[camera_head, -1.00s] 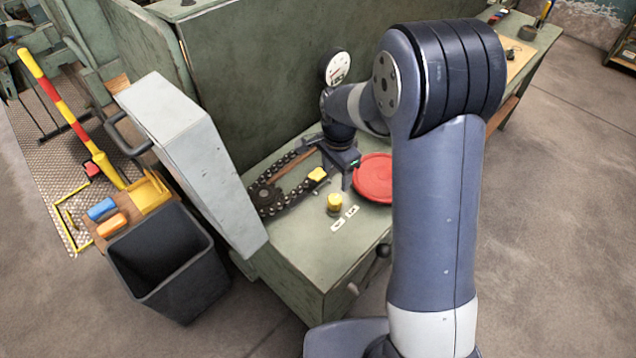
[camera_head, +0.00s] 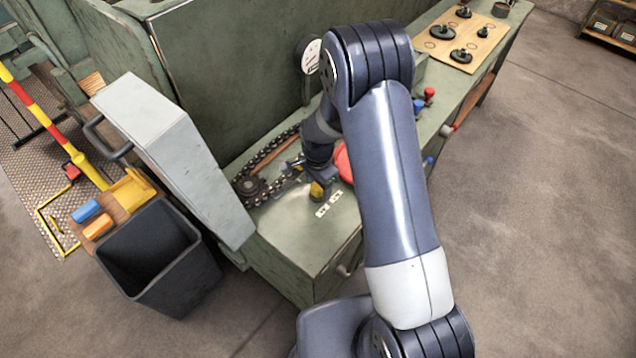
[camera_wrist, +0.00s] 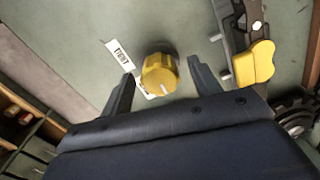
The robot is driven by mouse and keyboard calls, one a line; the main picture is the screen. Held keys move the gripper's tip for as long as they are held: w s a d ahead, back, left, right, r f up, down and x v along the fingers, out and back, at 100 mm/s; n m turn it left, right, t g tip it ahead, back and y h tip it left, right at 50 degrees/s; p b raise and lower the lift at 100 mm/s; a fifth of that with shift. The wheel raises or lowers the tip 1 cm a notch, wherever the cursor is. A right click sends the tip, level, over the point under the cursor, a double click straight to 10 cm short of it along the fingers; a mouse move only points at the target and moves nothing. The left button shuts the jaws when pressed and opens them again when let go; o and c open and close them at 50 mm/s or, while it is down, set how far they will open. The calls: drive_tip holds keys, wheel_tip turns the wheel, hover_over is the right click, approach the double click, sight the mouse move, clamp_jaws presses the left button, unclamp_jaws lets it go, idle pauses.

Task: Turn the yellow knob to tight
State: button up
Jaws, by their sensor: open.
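The yellow knob (camera_wrist: 160,73) is a ridged round cap with a white mark on its side facing my gripper. My gripper (camera_wrist: 163,80) is open, with one dark finger on each side of the knob; I cannot tell whether either touches it. A white label (camera_wrist: 121,55) with small, hard-to-read print lies left of the knob. A second label is mostly hidden behind the knob.
A yellow winged handle (camera_wrist: 258,62) on a metal bracket stands close right of my gripper, beside a chain and sprocket (camera_head: 250,187). A red round thing (camera_head: 344,163) is partly behind my arm. A grey panel (camera_head: 160,150) stands left; a dark bin (camera_head: 160,262) is below.

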drive_tip(key=c, duration=1)
